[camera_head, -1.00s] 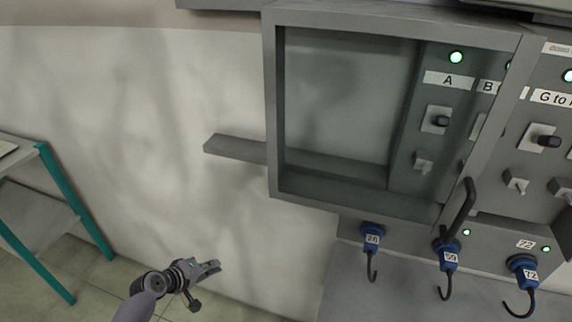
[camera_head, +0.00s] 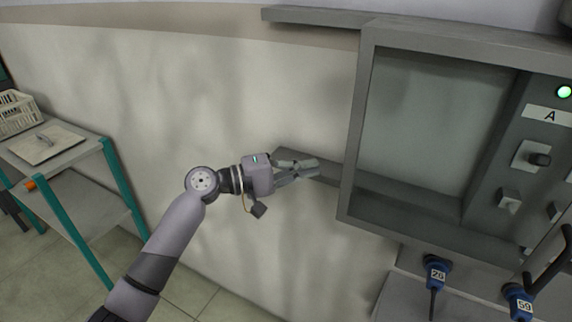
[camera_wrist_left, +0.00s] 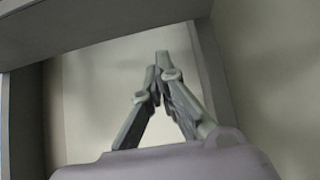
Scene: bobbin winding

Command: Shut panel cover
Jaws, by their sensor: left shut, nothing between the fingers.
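The panel cover is a grey frame (camera_head: 352,130) around a clear window, at the right of the head view. It appears to stand open, since part of its window shows wall and a grey ledge instead of the controls. My left gripper (camera_head: 313,167) is shut and empty, just left of the frame's left post, over the end of the grey ledge. In the left wrist view its fingertips (camera_wrist_left: 160,65) meet in front of a grey frame; contact cannot be told. My right gripper is not in view.
Blue plugs (camera_head: 436,273) with cables sit below. A teal-legged shelf (camera_head: 75,200) with a crate (camera_head: 17,112) stands at the left. The wall between is clear.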

